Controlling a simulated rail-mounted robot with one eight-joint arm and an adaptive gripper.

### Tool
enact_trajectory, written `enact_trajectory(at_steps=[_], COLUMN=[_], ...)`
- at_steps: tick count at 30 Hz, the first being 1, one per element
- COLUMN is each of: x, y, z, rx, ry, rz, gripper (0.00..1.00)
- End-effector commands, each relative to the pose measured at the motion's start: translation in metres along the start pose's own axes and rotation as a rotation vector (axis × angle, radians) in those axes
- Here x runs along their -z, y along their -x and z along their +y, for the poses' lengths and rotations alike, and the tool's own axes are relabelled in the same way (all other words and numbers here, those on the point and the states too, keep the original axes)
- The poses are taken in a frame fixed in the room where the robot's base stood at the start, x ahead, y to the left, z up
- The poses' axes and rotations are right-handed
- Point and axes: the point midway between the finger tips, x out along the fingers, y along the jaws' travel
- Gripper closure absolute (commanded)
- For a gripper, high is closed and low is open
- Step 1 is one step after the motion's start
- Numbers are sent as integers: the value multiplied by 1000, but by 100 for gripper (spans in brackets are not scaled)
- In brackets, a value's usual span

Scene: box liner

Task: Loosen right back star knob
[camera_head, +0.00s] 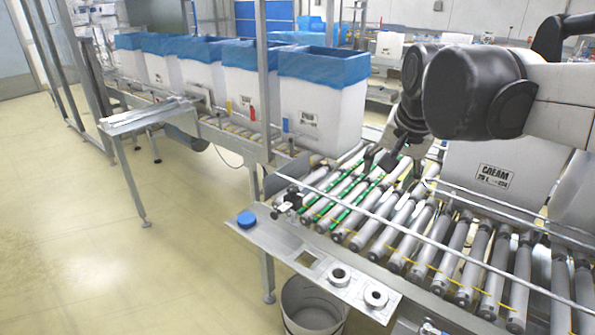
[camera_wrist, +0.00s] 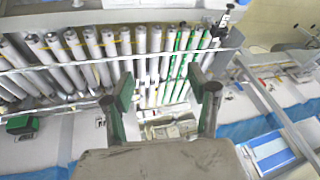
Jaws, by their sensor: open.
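My gripper (camera_head: 392,163) hangs over the far side of the roller conveyor (camera_head: 395,262), near the green-banded rollers. In the wrist view its two dark green fingers (camera_wrist: 163,98) are spread wide with nothing between them. A small dark clamp fitting (camera_head: 288,201), which looks like a knob mount, sits at the left front end of the guide rail (camera_head: 405,238). A dark fitting (camera_wrist: 224,22) also shows at the top of the wrist view. I cannot make out a clear star shape on it. The right back star knob cannot be told apart; my arm and gripper hide part of the far rail.
White boxes with blue liners (camera_head: 320,100) stand in a row at the back left. A lettered white box (camera_head: 492,172) stands behind the rollers at right. Floor at left is clear.

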Motion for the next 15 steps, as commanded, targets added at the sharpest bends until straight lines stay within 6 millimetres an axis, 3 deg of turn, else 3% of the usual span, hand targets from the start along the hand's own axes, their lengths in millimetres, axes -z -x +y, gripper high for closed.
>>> enact_trajectory(at_steps=[6, 15], x=[55, 112], y=[-16, -58], z=[-50, -117], rx=[-25, -80], ry=[-137, -328], rz=[-62, -138], gripper=[46, 46])
